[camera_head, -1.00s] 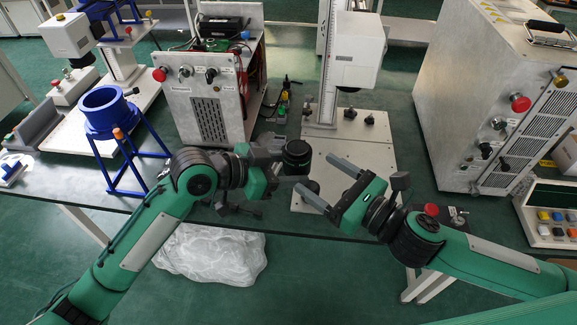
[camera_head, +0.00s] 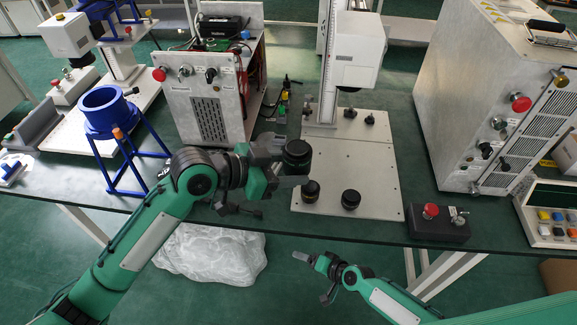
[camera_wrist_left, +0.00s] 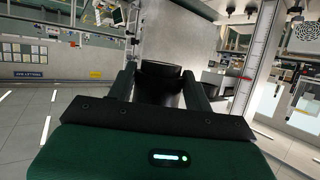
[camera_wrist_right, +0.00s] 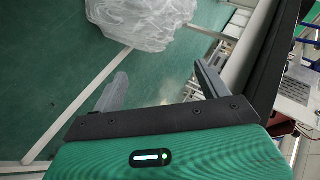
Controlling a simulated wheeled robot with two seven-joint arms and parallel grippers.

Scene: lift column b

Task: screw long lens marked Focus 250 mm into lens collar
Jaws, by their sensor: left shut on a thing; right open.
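My left gripper (camera_head: 284,165) is shut on a black cylindrical lens (camera_head: 297,151) and holds it above the left edge of the white base plate (camera_head: 345,155). The held lens also shows between the fingers in the left wrist view (camera_wrist_left: 160,75). Two more black round pieces, a left one (camera_head: 311,191) and a right one (camera_head: 350,199), stand on the plate's front part. Their markings are too small to read. A dark ring (camera_head: 349,89), perhaps the lens collar, shows under the white head (camera_head: 359,57). My right gripper (camera_head: 304,258) is open and empty, low in front of the table.
A white control box (camera_head: 205,108) stands left of the plate and a large cabinet (camera_head: 470,95) right. A blue ring stand (camera_head: 107,112) is at the left. A dark box with a red button (camera_head: 438,222) sits at the table's front edge. A plastic bag (camera_head: 212,255) lies below.

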